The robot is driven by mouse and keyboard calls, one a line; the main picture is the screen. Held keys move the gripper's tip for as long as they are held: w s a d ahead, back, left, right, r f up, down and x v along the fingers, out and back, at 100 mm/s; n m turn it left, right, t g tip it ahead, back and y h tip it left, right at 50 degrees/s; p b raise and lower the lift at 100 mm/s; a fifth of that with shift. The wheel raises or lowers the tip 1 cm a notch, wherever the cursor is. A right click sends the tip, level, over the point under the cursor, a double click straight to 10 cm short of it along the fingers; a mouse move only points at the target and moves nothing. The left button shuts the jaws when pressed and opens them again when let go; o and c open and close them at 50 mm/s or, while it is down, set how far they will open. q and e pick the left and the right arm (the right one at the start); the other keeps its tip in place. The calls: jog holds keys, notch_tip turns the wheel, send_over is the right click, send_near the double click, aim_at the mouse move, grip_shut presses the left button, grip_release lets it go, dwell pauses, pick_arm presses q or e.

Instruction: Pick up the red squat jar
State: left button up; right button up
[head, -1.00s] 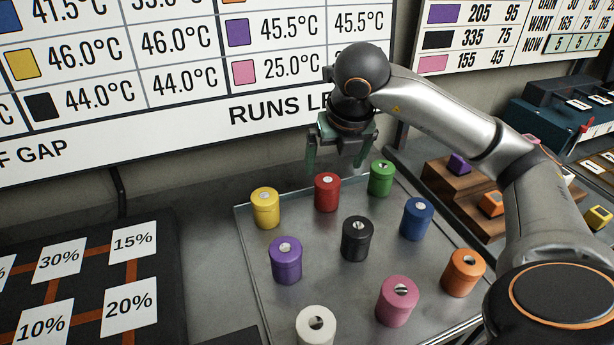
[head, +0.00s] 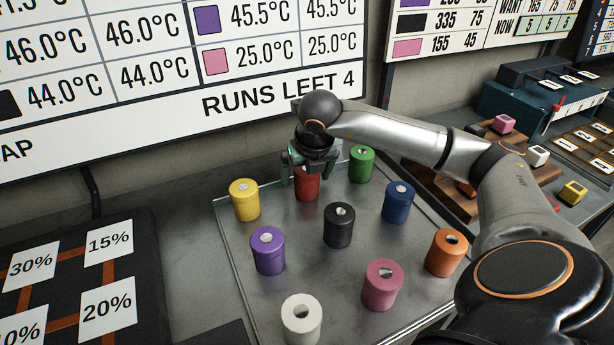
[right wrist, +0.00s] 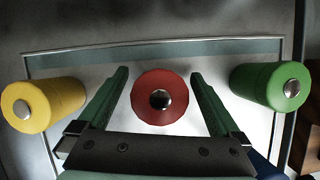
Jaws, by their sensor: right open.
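The red squat jar (head: 307,186) stands upright at the back of the metal tray (head: 290,305), between the yellow and green jars. In the right wrist view the red jar (right wrist: 160,97) shows from above with a shiny round spot on its lid. In the right wrist view the two green fingers (right wrist: 160,95) are apart, one on each side of the red jar, with a gap on both sides. My left gripper is not in view.
Beside the red jar stand a yellow jar (head: 245,200) and a green jar (head: 361,165). Black (head: 339,227), blue (head: 398,203), purple (head: 268,252), pink, orange and white jars fill the tray's front. A wall board is behind.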

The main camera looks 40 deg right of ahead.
jog(key=shift+f, duration=0.1)
jog(key=c, duration=1.5)
jog(key=shift+c, duration=0.3)
